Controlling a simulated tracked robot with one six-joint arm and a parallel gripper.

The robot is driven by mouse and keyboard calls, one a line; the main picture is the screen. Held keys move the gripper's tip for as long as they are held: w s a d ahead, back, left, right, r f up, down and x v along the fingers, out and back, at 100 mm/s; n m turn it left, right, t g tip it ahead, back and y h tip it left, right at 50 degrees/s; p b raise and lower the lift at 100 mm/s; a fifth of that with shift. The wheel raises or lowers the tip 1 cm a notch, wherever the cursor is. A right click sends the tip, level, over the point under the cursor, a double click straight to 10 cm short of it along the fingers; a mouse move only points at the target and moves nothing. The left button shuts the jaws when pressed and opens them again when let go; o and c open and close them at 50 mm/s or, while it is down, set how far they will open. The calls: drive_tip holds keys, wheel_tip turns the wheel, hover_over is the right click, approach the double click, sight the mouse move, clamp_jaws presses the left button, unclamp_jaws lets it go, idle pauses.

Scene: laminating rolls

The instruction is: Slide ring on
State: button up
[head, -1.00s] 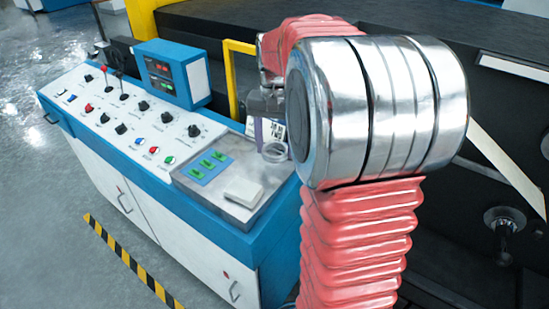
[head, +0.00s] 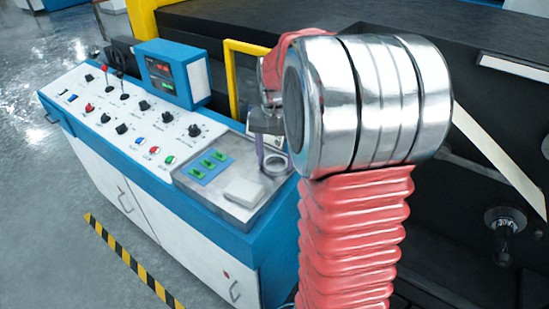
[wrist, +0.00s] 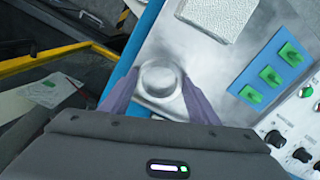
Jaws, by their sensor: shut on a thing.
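My gripper (head: 274,158) is at the right end of the control console, low over its grey metal panel. Its two purple fingers are shut on a small silvery ring (head: 275,165). In the wrist view the ring (wrist: 160,82) lies between the fingertips, and a pale round surface fills its middle. I cannot tell whether this is a post inside the ring or the panel below. I also cannot tell whether the ring touches the panel. My arm hides part of the area behind the gripper in the head view.
The metal panel (head: 215,190) carries a pale block (head: 244,192) and a blue plate with green switches (head: 206,165). Knobs and buttons cover the console left of it. A yellow frame (head: 233,80) and a blue display box (head: 172,72) stand behind. The dark machine is at right.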

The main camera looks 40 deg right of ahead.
drive_tip(key=o, duration=1.1)
wheel_tip(320, 180, up, 14)
drive_tip(key=shift+s, duration=0.15)
drive_tip(key=shift+d+f, duration=0.1)
idle(0.4)
drive_tip(key=s+a+f+n+t, duration=0.2)
drive_tip(key=s+a, duration=0.5)
drive_tip(key=a, duration=0.4)
drive_tip(key=s+a+f+n+t, duration=0.3)
drive_tip(key=s+a+n, duration=0.4)
drive_tip(key=a, duration=0.4)
drive_tip(key=shift+s+f+n+t, duration=0.3)
drive_tip(key=shift+s+f, duration=0.4)
drive_tip(key=shift+s, duration=0.1)
